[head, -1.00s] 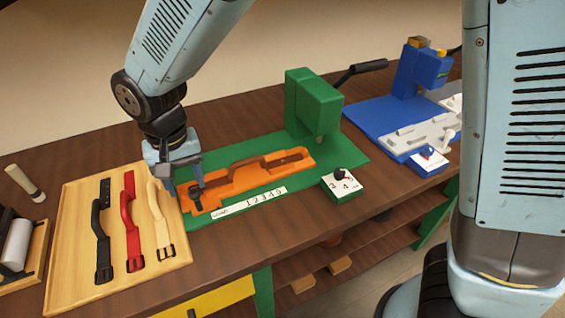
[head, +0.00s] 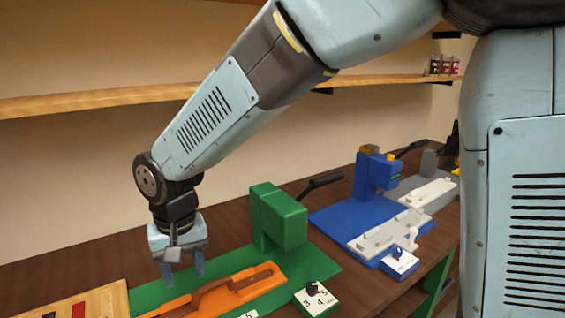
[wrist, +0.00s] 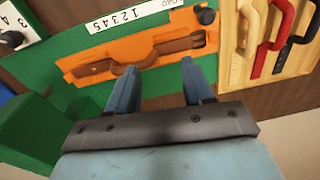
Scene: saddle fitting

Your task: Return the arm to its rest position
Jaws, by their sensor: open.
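My gripper (head: 182,272) hangs open and empty above the green base (head: 150,293) in the head view, its fingers pointing down. In the wrist view my gripper (wrist: 155,88) shows two blue fingers spread apart with nothing between them. An orange fixture (head: 262,285) lies on the green base with a brown strap (head: 215,292) in it. The orange fixture (wrist: 90,72) and the brown strap (wrist: 175,46) also show in the wrist view, beyond the fingertips. My arm rises from the gripper to the upper right in the head view.
A green press (head: 278,218) with a black lever stands behind the fixture. A numbered dial box (head: 316,299) sits in front. A blue station (head: 375,210) is to the right. A wooden shelf (head: 100,98) runs along the wall behind my arm. A tray (wrist: 237,30) holds several straps.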

